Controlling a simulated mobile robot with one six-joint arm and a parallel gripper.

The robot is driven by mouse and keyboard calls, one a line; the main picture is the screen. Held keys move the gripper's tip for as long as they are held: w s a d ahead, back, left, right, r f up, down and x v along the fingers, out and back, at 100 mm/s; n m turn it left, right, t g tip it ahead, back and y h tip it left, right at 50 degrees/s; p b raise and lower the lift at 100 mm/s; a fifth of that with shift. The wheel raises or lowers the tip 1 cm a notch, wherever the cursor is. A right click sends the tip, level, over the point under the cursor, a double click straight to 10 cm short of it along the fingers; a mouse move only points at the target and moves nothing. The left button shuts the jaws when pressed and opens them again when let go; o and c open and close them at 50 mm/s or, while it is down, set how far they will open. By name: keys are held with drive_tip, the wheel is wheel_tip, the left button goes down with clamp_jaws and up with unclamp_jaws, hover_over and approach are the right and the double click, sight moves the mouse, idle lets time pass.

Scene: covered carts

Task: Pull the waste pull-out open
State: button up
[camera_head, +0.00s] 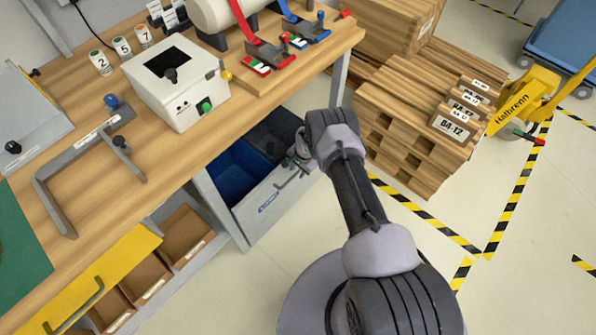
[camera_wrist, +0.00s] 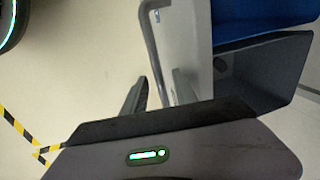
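The waste pull-out (camera_head: 268,203) under the workbench stands out from the bench, with its light grey front facing the floor area. Inside are a blue bin (camera_head: 232,172) and a dark grey bin (camera_head: 280,128); both also show in the wrist view. Its bar handle (camera_wrist: 152,45) runs down between the two fingers of my gripper (camera_wrist: 160,88). The fingers look apart, with a small gap to the bar on each side. In the head view my gripper (camera_head: 298,163) is at the handle's upper right end, partly hidden by my wrist.
The workbench top (camera_head: 190,150) overhangs the pull-out, and a bench leg (camera_head: 340,78) stands just behind its right side. Stacked pallets (camera_head: 405,125) are to the right. The floor in front of the pull-out is clear apart from my base.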

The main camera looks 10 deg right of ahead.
clamp_jaws()
idle(1.4)
